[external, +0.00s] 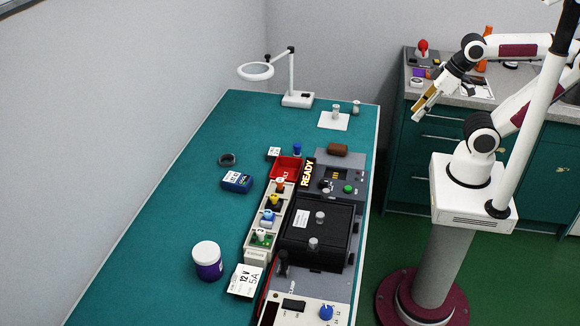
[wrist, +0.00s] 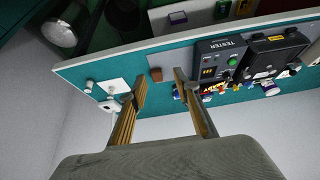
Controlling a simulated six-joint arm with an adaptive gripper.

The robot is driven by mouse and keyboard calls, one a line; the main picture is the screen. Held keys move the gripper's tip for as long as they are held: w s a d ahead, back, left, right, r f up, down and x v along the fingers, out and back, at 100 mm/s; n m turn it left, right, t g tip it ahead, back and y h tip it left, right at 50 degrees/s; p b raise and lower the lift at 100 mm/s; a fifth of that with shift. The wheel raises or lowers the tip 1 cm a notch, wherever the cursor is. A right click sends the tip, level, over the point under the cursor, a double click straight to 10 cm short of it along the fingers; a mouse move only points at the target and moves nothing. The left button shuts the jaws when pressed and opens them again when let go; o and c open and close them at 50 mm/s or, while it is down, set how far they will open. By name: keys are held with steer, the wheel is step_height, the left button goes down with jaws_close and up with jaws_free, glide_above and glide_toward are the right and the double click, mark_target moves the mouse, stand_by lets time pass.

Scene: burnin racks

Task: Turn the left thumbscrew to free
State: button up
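A black box (external: 325,232) on the bench carries two light grey knobs on its top that look like thumbscrews. One knob (external: 320,217) is farther back and the other knob (external: 313,243) nearer the front; I cannot tell which the task calls left. In the wrist view the black box (wrist: 272,55) is at the upper right, upside down, its knobs too small to read. My gripper (external: 422,103) is high at the right, well away from the box. In the wrist view my gripper (wrist: 160,90) has its two fingers apart with nothing between them.
A grey tester (external: 338,180) with a READY sign sits behind the box. A strip of coloured parts (external: 258,228) and a red bin (external: 286,168) are to its left. A control panel (external: 305,312) stands in front. A magnifier lamp (external: 297,98) is at the back. The bench's left side is mostly clear.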

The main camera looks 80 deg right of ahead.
steer(key=shift+w, duration=0.1)
steer(key=w+a+n+t+y, duration=0.1)
steer(key=w+a+t+y, duration=0.2)
steer(key=w+a, duration=1.05)
steer(key=w+a+n+t+y, duration=0.1)
steer(key=w+a+t+y, duration=0.15)
steer(key=w+a, duration=1.1)
steer(key=t, duration=0.4)
glide_above(348, 248)
steer(key=w+d, duration=0.2)
steer(key=w, duration=0.3)
steer(key=shift+h, duration=0.45)
steer(key=f, duration=1)
steer(key=shift+w+d+f, duration=0.1)
steer(key=shift+w+d, duration=0.05)
steer(key=shift+w, duration=0.05)
steer(key=s+f, duration=0.1)
steer(key=s+a+f+t, duration=0.1)
steer(key=s, duration=0.1)
steer(key=s+a+f+t, duration=0.1)
steer(key=s, duration=0.1)
steer(key=shift+f+h, duration=0.2)
steer(key=shift+h, duration=0.1)
steer(key=shift+s+a+f+n+t, duration=0.1)
steer(key=shift+s+n+t, duration=0.2)
steer(key=shift+s, duration=0.1)
steer(key=shift+w, duration=0.15)
